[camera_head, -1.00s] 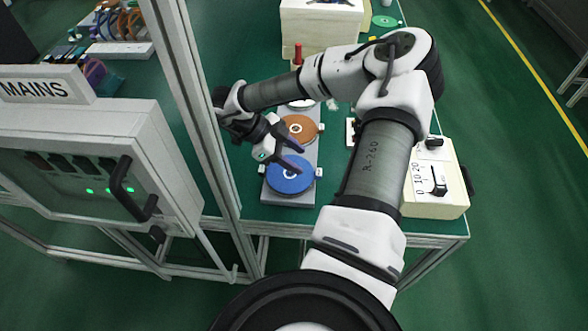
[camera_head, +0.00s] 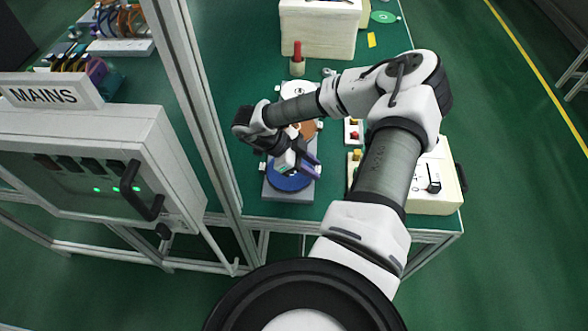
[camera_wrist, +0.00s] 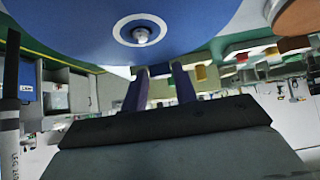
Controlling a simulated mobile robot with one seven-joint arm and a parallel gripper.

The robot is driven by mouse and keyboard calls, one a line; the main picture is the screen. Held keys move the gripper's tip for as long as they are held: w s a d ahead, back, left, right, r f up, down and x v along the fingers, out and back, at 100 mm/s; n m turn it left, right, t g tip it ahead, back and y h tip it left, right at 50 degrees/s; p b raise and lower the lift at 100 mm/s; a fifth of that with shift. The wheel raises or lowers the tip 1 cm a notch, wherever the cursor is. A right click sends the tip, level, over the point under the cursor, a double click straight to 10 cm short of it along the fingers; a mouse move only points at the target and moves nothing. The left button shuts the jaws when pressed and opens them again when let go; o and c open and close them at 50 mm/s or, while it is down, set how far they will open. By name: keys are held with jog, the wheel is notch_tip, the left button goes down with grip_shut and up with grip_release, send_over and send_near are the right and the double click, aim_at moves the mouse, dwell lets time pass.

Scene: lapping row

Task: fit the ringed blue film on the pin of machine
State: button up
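The ringed blue film (camera_head: 291,184) is a blue disc on the near station of the grey machine (camera_head: 286,196). In the wrist view, the blue disc (camera_wrist: 85,28) fills the top, with a white ring around a small metal pin (camera_wrist: 141,36) at its middle. Whether film and plate are separate layers, I cannot tell. My gripper (camera_head: 312,168) is over the right part of the blue disc and hides some of it. In the wrist view, my gripper's two fingers (camera_wrist: 160,68) stand apart at the disc's edge, with nothing seen held between them.
An orange-brown disc (camera_wrist: 299,15) is beside the blue one. A red-handled object (camera_head: 297,58) and a cream box (camera_head: 318,32) stand behind. A small button box (camera_head: 353,132) and a cream control box (camera_head: 440,180) are at right. The MAINS cabinet (camera_head: 85,150) and a frame post (camera_head: 190,90) are at left.

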jog(key=c, duration=0.6)
jog(key=shift+o, duration=0.2)
jog(key=shift+r, duration=0.15)
